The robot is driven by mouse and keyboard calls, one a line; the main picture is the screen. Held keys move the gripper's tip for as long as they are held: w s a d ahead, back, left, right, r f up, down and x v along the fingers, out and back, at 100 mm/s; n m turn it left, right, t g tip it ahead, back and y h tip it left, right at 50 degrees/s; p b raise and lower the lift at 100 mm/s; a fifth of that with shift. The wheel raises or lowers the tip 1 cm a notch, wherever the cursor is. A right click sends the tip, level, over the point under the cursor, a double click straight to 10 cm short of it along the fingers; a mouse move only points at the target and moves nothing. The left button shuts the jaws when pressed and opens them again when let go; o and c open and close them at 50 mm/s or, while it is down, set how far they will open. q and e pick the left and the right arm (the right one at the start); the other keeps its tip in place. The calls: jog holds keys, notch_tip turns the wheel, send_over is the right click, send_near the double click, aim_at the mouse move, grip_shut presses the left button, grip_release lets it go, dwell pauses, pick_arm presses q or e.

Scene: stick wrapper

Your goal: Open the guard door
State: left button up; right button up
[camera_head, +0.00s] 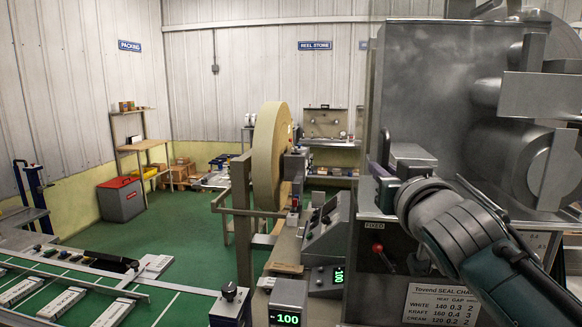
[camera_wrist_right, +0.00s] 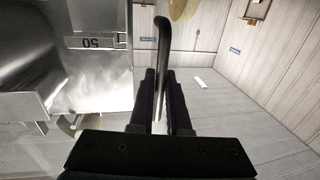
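The guard door (camera_head: 430,95) is a large grey, partly see-through panel on the machine at the right of the head view. It appears closed across the machine's front, with rollers visible beside it. Its dark bar handle (camera_head: 386,146) is at the door's left edge. In the right wrist view the handle (camera_wrist_right: 162,45) is a curved dark bar running between the two fingers. My right gripper (camera_wrist_right: 162,100) appears shut on this handle, one finger close on each side. In the head view my right gripper (camera_head: 382,178) is partly hidden by its wrist. My left gripper is out of view.
A large paper reel (camera_head: 268,155) stands left of the door. A control box (camera_head: 328,235) and a green display (camera_head: 288,318) are below it. A red-knobbed lever (camera_head: 378,248) is under the door. A conveyor (camera_head: 60,290) lies at lower left.

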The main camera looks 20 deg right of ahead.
grip_shut()
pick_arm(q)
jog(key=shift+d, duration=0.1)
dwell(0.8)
